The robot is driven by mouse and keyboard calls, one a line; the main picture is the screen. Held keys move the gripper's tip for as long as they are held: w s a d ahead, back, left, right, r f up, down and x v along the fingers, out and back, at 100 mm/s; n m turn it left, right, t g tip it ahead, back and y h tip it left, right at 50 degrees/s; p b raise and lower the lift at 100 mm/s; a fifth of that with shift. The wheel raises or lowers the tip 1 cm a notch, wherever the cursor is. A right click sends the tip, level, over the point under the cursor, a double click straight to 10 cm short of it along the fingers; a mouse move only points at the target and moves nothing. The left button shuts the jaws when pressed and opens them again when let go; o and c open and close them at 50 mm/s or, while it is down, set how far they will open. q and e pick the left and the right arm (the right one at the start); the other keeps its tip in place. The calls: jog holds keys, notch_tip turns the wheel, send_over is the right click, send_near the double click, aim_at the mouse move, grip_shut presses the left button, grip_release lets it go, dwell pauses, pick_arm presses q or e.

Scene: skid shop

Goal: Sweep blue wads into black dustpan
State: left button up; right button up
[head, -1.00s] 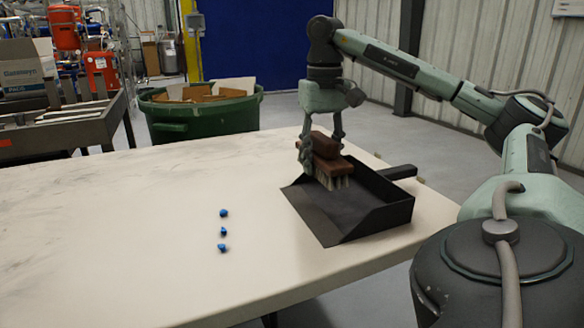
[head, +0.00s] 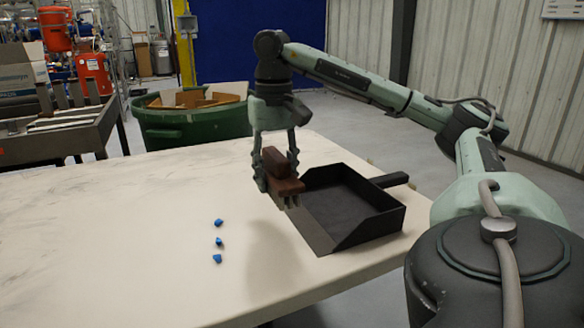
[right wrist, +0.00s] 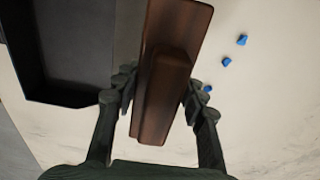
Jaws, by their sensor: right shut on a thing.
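Three small blue wads lie in a row on the table, left of the dustpan: a far wad (head: 218,222), a middle wad (head: 219,241) and a near wad (head: 217,259). They also show at upper right in the right wrist view (right wrist: 227,62). The black dustpan (head: 345,201) lies on the table with its open lip facing left and its handle to the right. My right gripper (head: 278,181) is shut on a brown wooden brush (head: 283,170), held above the table by the dustpan's lip. The brush also shows in the right wrist view (right wrist: 165,85). My left gripper is out of view.
The pale table (head: 120,225) is clear to the left of the wads. A green bin (head: 190,123) with cardboard stands behind the table. A grey metal cart (head: 60,130) stands at the far left.

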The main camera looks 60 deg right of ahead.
aim_at(294, 223)
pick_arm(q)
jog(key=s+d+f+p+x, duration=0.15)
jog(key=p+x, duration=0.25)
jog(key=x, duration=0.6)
pick_arm(e)
jog(key=w+a, duration=1)
jog(key=a, duration=0.6)
jog(key=f+b, duration=0.1)
jog(key=f, duration=0.1)
jog(key=f+b, duration=0.3)
jog(key=f, duration=0.1)
jog(key=shift+d+f+b, duration=0.25)
jog(key=shift+f+b, duration=0.1)
jog(key=shift+f, duration=0.05)
pick_arm(q)
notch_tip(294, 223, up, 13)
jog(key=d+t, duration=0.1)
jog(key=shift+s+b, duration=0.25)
jog(key=shift+b, duration=0.05)
pick_arm(e)
jog(key=shift+f, duration=0.5)
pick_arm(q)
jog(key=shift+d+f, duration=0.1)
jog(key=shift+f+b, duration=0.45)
pick_arm(e)
jog(key=shift+f, duration=0.55)
